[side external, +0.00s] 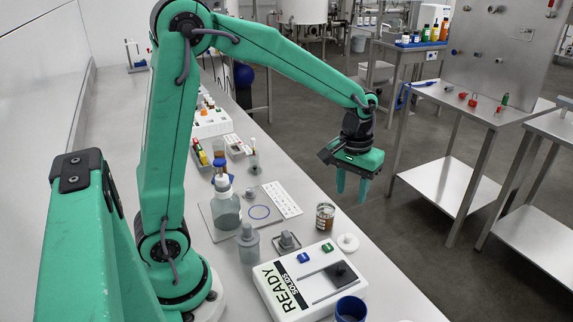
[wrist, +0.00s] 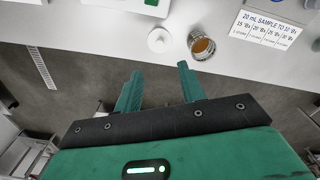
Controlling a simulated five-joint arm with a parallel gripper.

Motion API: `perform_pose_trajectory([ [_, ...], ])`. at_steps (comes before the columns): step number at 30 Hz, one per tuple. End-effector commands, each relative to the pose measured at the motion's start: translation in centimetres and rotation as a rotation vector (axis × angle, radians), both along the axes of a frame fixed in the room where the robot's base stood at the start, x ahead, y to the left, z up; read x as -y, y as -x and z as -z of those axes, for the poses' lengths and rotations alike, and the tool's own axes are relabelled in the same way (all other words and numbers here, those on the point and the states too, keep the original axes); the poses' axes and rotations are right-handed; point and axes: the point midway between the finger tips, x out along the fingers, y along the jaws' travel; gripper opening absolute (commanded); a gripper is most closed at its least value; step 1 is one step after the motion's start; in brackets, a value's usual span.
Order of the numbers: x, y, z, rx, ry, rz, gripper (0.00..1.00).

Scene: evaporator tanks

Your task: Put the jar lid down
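A white round lid with a small knob (side external: 347,242), seemingly the jar lid, lies on the bench near its edge. In the wrist view the lid (wrist: 158,40) is just beyond my fingertips. A small open jar with amber-brown contents (side external: 325,216) stands beside it, apart from it; the wrist view shows the jar (wrist: 201,46) to the right of the lid. My gripper (side external: 352,190) is raised, out past the bench edge. In the wrist view my gripper (wrist: 159,70) has its green fingers apart with nothing between them.
A white device marked READY (side external: 285,290) is close to the lid, with a blue cup (side external: 350,309) by it. Bottles, including a large grey-filled one (side external: 226,211), stand further left. A printed card (wrist: 268,28) lies right of the jar. Open floor lies beneath my gripper.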

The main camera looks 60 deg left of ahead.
Motion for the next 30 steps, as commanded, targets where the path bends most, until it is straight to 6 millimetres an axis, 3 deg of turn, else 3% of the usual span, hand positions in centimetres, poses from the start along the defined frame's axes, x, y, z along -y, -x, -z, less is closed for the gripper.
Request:
perform_pose_trajectory([
  [15, -0.3, 7.7, -6.9, 0.203, -0.023, 0.174, 0.40],
  [30, -0.5, 15.6, -9.1, 0.395, -0.084, 0.345, 0.40],
])
